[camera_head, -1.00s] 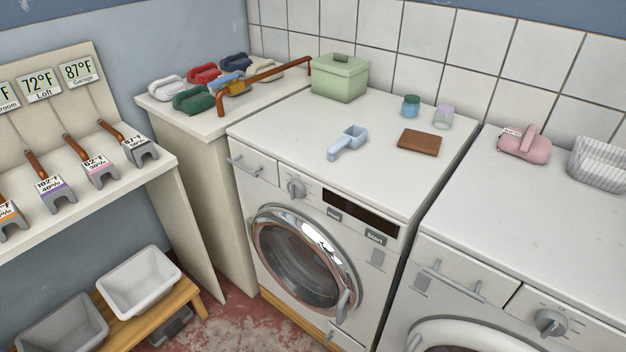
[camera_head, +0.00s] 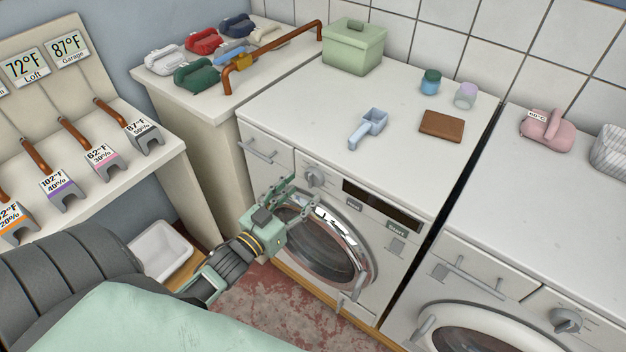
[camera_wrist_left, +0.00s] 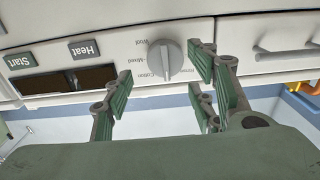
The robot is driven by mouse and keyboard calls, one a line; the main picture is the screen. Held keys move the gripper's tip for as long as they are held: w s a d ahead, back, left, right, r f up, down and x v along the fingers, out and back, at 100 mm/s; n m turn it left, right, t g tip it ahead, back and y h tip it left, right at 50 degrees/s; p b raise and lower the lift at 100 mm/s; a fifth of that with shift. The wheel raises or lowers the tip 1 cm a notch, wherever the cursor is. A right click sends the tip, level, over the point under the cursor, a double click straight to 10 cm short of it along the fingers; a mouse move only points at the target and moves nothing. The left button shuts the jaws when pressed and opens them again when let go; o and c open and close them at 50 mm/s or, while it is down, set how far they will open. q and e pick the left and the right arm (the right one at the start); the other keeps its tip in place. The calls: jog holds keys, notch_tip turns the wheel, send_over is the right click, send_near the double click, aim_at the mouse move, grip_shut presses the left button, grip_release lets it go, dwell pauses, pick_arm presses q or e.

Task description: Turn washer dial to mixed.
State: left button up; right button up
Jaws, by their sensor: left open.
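The washer (camera_head: 250,190) is the white front-loader in the middle of the head view. Its round grey dial (camera_head: 314,175) is on the front panel, left of the dark display. In the left wrist view the dial (camera_wrist_left: 165,60) appears upside down, with labels including Wool, Mixed and Cotton around it. I cannot clearly tell which label it points to. My left gripper (camera_head: 302,192) is open and empty in front of the washer, just below the dial. In the left wrist view its fingers (camera_wrist_left: 162,72) are spread, with the dial between and beyond them. My right gripper is not in view.
A drawer handle (camera_head: 257,150) is left of the dial. A scoop (camera_head: 370,128), brown block (camera_head: 442,125) and green box (camera_head: 354,45) sit on top. A second machine (camera_head: 520,235) stands right.

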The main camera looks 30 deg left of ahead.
aim_at(314, 181)
pick_arm(q)
jog(key=w, duration=0.4)
jog(key=shift+w+f+p, duration=0.1)
jog(key=shift+w+p, duration=0.15)
jog(key=shift+p, duration=0.05)
jog(key=shift+d, duration=0.1)
jog(key=c, duration=1.1)
